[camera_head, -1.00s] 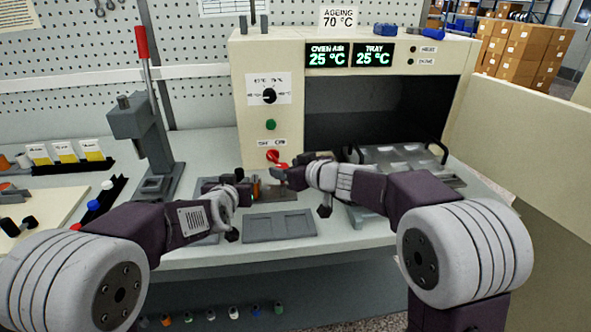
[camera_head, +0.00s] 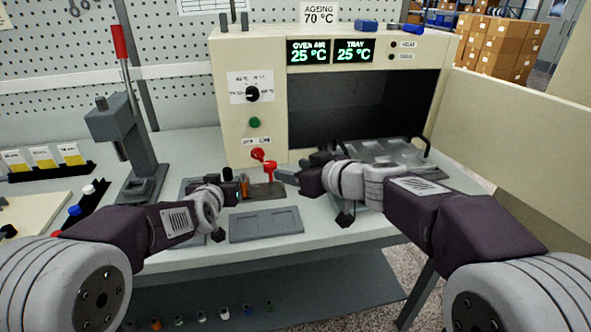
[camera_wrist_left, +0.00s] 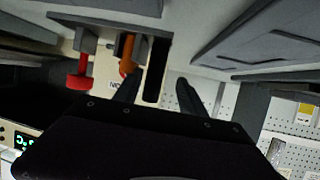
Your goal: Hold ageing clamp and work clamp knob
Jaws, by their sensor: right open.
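The ageing clamp (camera_head: 262,190) is a small dark block with a red knob (camera_head: 268,172) on the bench before the oven. In the left wrist view, the red knob (camera_wrist_left: 80,77) hangs beside an orange cylinder (camera_wrist_left: 128,52) and the grey clamp body (camera_wrist_left: 105,22). My left gripper (camera_head: 236,187) is left of the clamp, near the orange piece. In the left wrist view its fingers (camera_wrist_left: 157,92) are apart, with a black upright bar between them and a gap on one side. My right gripper (camera_head: 284,176) is open, just right of the red knob, apart from it.
The oven (camera_head: 250,130) stands behind, with a red switch (camera_head: 258,155) close above the knob. A wire-handled tray (camera_head: 385,155) sits at the oven mouth. A flat grey tray (camera_head: 266,225) lies in front. A lever press (camera_head: 128,140) stands left.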

